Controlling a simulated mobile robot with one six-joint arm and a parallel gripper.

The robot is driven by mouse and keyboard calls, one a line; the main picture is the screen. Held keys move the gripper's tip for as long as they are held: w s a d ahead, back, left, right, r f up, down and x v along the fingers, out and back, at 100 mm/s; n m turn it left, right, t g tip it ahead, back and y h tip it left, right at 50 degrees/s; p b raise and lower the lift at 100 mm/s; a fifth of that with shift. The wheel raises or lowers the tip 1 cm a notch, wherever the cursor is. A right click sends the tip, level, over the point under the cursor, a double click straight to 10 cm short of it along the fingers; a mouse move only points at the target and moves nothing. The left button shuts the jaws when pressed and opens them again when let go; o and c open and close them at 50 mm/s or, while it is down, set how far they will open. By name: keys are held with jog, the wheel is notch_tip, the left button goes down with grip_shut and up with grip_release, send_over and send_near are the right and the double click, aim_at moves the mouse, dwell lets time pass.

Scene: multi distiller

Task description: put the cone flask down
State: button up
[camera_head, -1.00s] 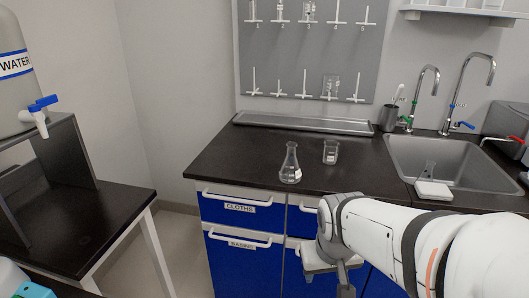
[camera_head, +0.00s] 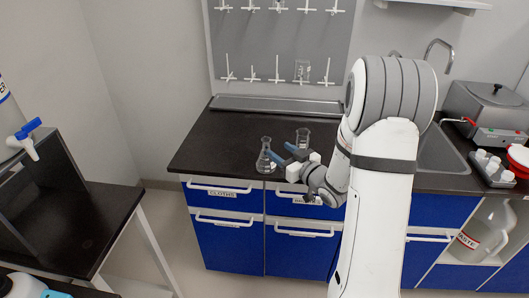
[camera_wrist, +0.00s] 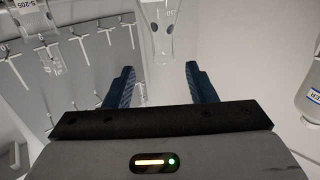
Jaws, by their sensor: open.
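The clear cone flask (camera_head: 264,160) stands upright on the black worktop (camera_head: 222,128), left of a small beaker (camera_head: 303,138). My gripper (camera_head: 281,153) is open, its blue fingers just right of the flask and pointing toward it. I cannot tell whether a fingertip touches the glass. In the wrist view the gripper's two fingers (camera_wrist: 160,84) are spread, with nothing held between their tips. A clear glass piece (camera_wrist: 160,38) shows beyond them; I cannot tell which vessel it is.
A grey peg rack (camera_head: 275,50) stands behind the worktop, with a metal tray (camera_head: 275,104) below it. My arm hides much of the sink (camera_head: 440,155). A dark side table (camera_head: 90,215) is at left. Worktop left of the flask is clear.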

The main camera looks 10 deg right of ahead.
aim_at(269, 143)
jog(key=shift+w+a+r, duration=0.2)
jog(key=shift+w+a, duration=0.15)
jog(key=shift+w, duration=0.05)
jog(key=p+x, duration=0.1)
jog(key=x, duration=0.5)
jog(key=shift+w+a+p, duration=0.2)
jog(key=shift+w+p, duration=0.1)
jog(key=shift+c, duration=0.5)
grip_shut()
